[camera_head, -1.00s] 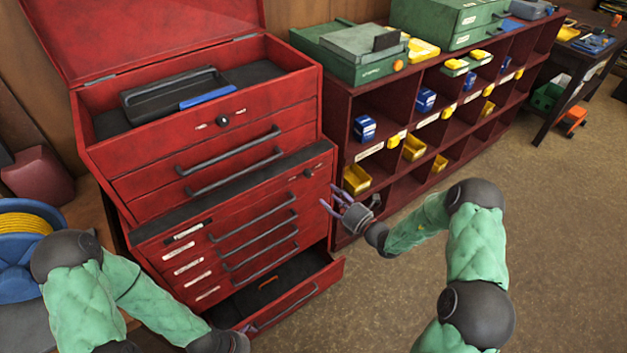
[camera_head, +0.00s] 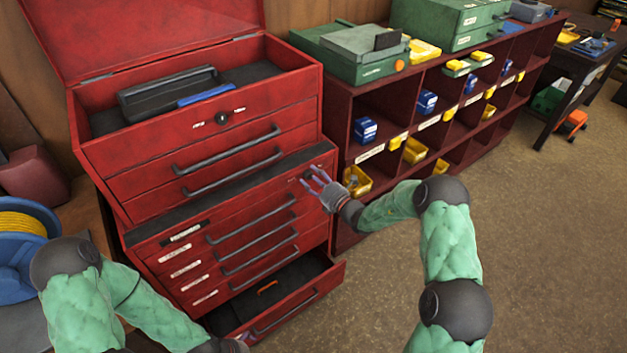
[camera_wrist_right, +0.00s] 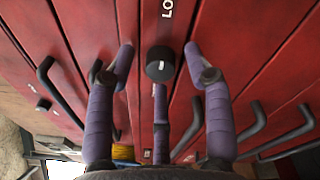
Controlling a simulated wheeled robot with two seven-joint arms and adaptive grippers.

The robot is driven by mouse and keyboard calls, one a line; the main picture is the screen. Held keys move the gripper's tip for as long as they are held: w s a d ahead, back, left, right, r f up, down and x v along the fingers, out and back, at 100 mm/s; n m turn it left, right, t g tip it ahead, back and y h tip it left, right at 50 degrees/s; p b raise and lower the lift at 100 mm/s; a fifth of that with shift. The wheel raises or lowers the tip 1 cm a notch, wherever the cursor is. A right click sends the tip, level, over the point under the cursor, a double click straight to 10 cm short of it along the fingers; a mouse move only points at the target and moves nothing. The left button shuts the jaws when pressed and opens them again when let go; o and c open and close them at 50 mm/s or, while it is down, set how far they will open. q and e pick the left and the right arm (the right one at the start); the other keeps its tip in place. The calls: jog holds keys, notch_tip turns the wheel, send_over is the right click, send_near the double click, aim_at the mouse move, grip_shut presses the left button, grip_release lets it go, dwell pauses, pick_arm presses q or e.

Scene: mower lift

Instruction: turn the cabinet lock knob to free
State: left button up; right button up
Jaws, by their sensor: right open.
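The red tool cabinet (camera_head: 170,232) stands at left centre in the head view. Its black round lock knob (camera_wrist_right: 160,63) shows in the wrist view, with a white mark on its face and a partly cut-off white label (camera_wrist_right: 167,8) above it. My right gripper (camera_head: 316,180) is open at the cabinet's upper right front. In the wrist view its purple fingers reach toward the knob, one on each side and a third below. Whether any finger touches the knob cannot be told. In the head view the gripper largely hides this knob. My left gripper (camera_head: 236,345) shows only partly at the bottom edge.
A second knob (camera_head: 222,118) sits on the upper chest, whose lid is up. The bottom drawer (camera_head: 285,300) is pulled out below my right gripper. A dark red shelf unit (camera_head: 440,125) with bins stands to the right. The floor at right is clear.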

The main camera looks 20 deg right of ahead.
grip_shut()
jog(key=shift+n, duration=0.4)
jog(key=n, duration=0.2)
jog(key=shift+r+n+p, duration=0.1)
jog(key=shift+n+p, duration=0.2)
jog(key=shift+n, duration=0.1)
jog(key=n, duration=0.4)
jog(key=shift+h, duration=0.3)
jog(key=n, duration=0.4)
jog(key=shift+n+b, duration=0.3)
jog(key=shift+b, duration=0.1)
jog(key=n+h+b, duration=0.1)
jog(key=n, duration=0.3)
jog(key=shift+a+r+n, duration=0.1)
jog(key=shift+n, duration=0.5)
